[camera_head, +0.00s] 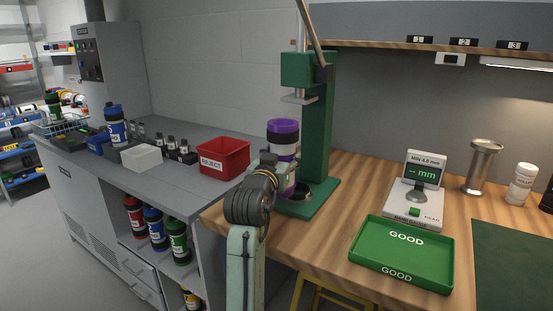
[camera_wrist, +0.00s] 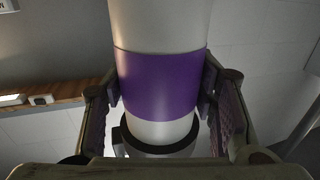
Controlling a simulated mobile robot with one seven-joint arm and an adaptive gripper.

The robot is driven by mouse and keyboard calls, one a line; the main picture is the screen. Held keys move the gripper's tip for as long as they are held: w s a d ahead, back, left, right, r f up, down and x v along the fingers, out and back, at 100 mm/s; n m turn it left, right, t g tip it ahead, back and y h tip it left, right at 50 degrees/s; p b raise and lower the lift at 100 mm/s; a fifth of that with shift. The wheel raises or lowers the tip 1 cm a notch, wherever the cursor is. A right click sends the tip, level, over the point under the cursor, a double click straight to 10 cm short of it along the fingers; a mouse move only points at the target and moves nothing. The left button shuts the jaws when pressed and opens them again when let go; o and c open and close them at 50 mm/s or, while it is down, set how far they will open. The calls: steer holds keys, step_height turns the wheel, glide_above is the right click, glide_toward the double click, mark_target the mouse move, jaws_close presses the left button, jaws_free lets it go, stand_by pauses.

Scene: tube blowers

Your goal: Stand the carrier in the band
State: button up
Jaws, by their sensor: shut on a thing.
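A dark ring (camera_head: 301,192) lies on the press base, just right of the carrier's lower part. In the wrist view, a dark ring (camera_wrist: 123,138) shows at the carrier's white end. My gripper hides that end in the head view, so I cannot tell whether it is inside the ring.
The press ram (camera_head: 299,97) hangs above the carrier. A red reject bin (camera_head: 222,158) stands left on the grey counter. A green GOOD tray (camera_head: 403,255) and a gauge (camera_head: 415,195) stand right on the wooden bench. A metal cup (camera_head: 482,168) is farther right.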

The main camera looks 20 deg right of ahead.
steer(key=w+d+f, duration=0.2)
steer(key=w+d, duration=0.3)
steer(key=d, duration=0.2)
steer(key=shift+w, duration=0.15)
stand_by(0.5)
steer(key=shift+f, duration=0.9)
stand_by(1.4)
steer(key=o, duration=1.4)
steer(key=shift+c, duration=0.2)
steer(key=v, duration=1.2)
steer(key=shift+a, duration=0.1)
